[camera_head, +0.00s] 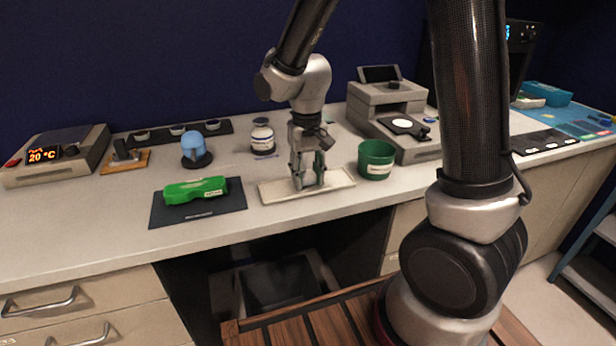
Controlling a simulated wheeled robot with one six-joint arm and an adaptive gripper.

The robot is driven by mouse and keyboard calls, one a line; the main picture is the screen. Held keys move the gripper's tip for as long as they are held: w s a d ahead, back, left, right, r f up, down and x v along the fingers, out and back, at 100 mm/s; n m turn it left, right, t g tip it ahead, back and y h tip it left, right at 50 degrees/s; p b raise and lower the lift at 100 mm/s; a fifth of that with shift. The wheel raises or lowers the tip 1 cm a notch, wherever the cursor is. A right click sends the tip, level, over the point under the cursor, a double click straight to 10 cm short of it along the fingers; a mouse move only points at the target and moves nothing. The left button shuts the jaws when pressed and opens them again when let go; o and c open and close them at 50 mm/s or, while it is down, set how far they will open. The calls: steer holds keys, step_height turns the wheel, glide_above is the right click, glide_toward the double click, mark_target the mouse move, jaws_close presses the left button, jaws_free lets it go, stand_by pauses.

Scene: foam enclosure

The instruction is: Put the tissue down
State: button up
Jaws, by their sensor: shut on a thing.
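My gripper (307,184) points down over a flat pale tray (338,181) on the counter, with its fingertips at or just above the tray's surface. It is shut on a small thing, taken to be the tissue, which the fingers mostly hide. A bit of green shows beside the right finger, but I cannot tell whether it belongs to the held thing. I cannot tell whether the held thing touches the tray.
Left of the tray, a green labelled object (195,190) lies on a black mat (225,206). A green cup (376,160) stands close right. A white jar (262,137) and blue-domed item (195,149) stand behind. A grey device (385,105) stands back right.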

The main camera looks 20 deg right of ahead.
mark_target(307, 175)
steer(key=shift+f, duration=0.35)
steer(key=shift+f, duration=0.1)
steer(key=o, duration=1.1)
steer(key=shift+c, duration=0.2)
step_height(307, 175, up, 12)
steer(key=s+d+r+t, duration=0.2)
steer(key=s+d+r, duration=0.1)
steer(key=s+d, duration=0.4)
steer(key=s+d+r+t, duration=0.2)
steer(key=s+d+r, duration=0.2)
steer(key=s+d, duration=0.3)
steer(key=s, duration=0.4)
steer(key=shift+s+d, duration=0.25)
steer(key=shift+d, duration=0.15)
